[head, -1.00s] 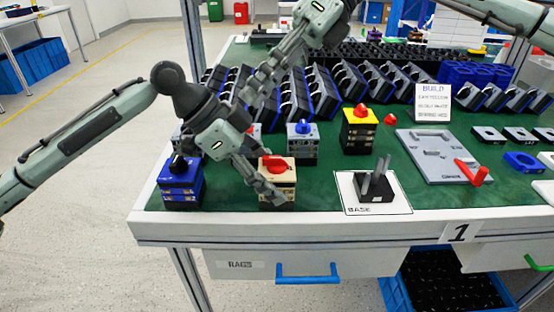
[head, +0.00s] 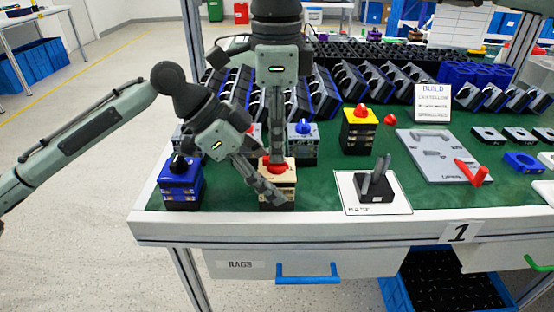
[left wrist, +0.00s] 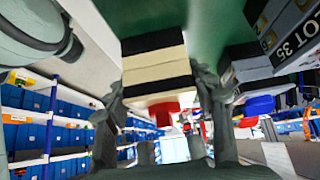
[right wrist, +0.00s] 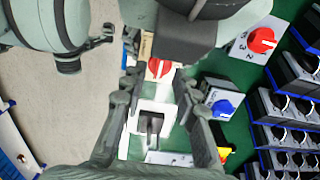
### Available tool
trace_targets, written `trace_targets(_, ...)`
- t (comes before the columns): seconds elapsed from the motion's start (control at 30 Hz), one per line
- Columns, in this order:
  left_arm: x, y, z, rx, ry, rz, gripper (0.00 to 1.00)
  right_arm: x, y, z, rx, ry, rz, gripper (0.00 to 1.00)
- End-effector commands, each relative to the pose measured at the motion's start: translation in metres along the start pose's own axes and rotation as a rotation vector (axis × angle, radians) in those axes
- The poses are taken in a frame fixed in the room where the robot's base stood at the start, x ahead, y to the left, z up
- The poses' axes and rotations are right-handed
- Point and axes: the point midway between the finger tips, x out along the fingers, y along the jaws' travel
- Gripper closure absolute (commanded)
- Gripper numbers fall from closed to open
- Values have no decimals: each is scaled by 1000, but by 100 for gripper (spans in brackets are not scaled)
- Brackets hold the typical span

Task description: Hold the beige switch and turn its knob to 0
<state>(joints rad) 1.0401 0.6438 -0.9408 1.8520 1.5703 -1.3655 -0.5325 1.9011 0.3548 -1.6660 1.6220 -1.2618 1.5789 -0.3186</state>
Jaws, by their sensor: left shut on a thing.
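The beige switch (head: 287,189) stands on the green bench top near the front edge, with its red knob (head: 276,168) on top. My left gripper (head: 268,194) is shut on the switch body from the side. In the left wrist view its fingers flank the beige and black layers (left wrist: 156,66), with the red knob (left wrist: 163,112) clear of them. My right gripper (head: 274,157) points down right above the knob. In the right wrist view its fingers are open, with the knob (right wrist: 159,68) seen between the tips. I cannot tell whether they touch it. The dial marks are not readable.
A blue switch (head: 181,181) stands to the left, a grey one with a blue knob (head: 302,144) behind right, and a yellow one (head: 359,131) further right. A white base sheet (head: 350,201) with a dark fixture lies to the right. Rows of dark switches fill the back.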

Motion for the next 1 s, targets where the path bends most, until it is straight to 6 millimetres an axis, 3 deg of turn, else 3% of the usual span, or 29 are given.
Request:
trace_targets(0.2, 0, 0, 0, 0, 0, -1, 75, 17, 0, 0, 1, -2, 1, 71)
trace_targets(0.57, 0, 0, 0, 0, 0, -1, 75, 20, 0, 0, 1, -2, 0, 71)
trace_targets(0.8, 0, 0, 0, 0, 0, -1, 75, 20, 0, 0, 1, -2, 0, 100)
trace_targets(1.0, 0, 0, 0, 0, 0, -1, 75, 19, 0, 0, 1, -2, 0, 100)
